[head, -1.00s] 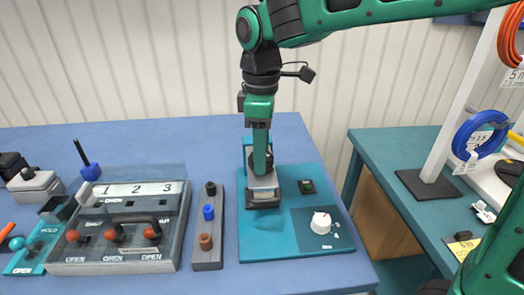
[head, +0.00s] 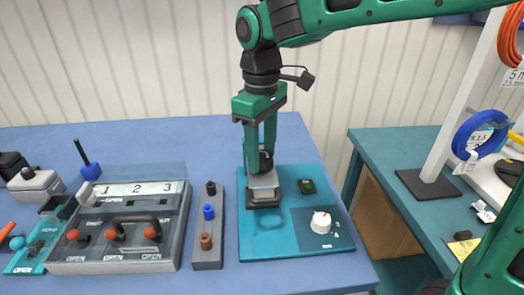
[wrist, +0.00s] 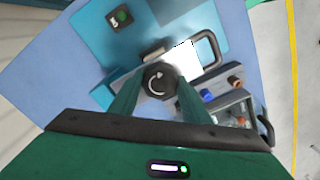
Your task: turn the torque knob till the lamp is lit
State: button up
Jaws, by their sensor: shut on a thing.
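My gripper (head: 262,160) points straight down over the device on the teal panel (head: 262,240). Its two fingers are shut on the black torque knob (wrist: 158,79), one on each side. The knob's top carries a white curved arrow in the wrist view. In the head view the fingers hide most of the knob. The lamp (head: 306,186), a small green dome in a dark housing, sits right of the device. It also shows at the upper left of the wrist view (wrist: 123,16). It looks dark green in the head view.
A white dial (head: 321,222) with numbers around it stands at the panel's front right. A grey block with several coloured pegs (head: 208,240) and a lever box marked 1, 2, 3 (head: 118,262) are to the left. A side table (head: 385,150) stands right.

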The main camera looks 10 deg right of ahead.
jog(key=m, duration=0.6)
jog(key=shift+w+r+m, duration=0.1)
jog(key=shift+w+m, duration=0.1)
jog(key=shift+m, duration=0.2)
dwell(0.4)
jog(key=o, duration=1.1)
jog(key=shift+c, duration=0.2)
jog(key=shift+s, duration=0.1)
notch_tip(320, 180, up, 11)
jog(key=shift+f, duration=0.2)
